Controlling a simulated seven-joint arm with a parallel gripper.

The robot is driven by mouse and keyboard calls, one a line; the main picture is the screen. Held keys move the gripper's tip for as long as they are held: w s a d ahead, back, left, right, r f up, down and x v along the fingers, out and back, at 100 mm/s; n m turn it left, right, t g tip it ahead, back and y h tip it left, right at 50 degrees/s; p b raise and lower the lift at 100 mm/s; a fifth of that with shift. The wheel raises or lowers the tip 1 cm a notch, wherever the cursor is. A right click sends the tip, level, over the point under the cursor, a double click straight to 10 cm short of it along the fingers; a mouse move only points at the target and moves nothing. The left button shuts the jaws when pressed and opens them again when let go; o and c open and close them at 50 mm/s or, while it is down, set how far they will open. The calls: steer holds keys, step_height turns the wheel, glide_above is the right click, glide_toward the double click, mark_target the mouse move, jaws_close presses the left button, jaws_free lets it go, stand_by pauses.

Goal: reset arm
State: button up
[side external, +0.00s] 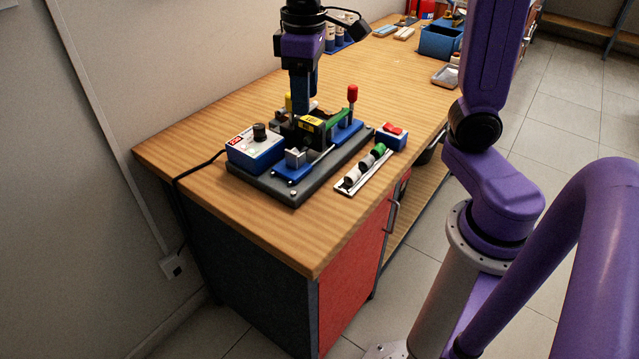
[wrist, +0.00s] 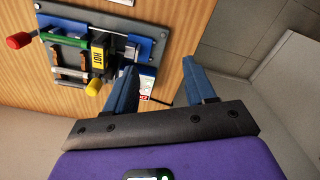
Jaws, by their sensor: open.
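My gripper (side external: 303,92) points down above the far side of a bench fixture in the side view. In the wrist view my gripper (wrist: 163,88) shows two blue fingers spread apart with nothing between them. The fixture has a dark base plate (side external: 294,191), a black block with a yellow label (side external: 311,124), which reads HOT in the wrist view (wrist: 98,56), and a red-knobbed lever (side external: 352,93). A blue and white control box (side external: 255,147) with a black knob stands at its left. The side view does not clearly show the gap between the fingertips and the fixture.
A rack with white, grey and green pieces (side external: 364,170) and a box with a red switch (side external: 391,136) lie right of the fixture. A blue bin (side external: 440,41) and a grey tray (side external: 446,76) stand farther back. The front of the wooden bench (side external: 290,234) is clear. A wall is at the left.

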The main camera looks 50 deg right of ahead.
steer(key=s+f+n, duration=0.3)
steer(key=s+f, duration=0.1)
steer(key=s, duration=0.5)
steer(key=s+d+f+n, duration=0.1)
steer(key=s+f+n, duration=0.3)
steer(key=s, duration=0.6)
steer(key=shift+s+d+f+n, duration=0.3)
steer(key=shift+f, duration=0.15)
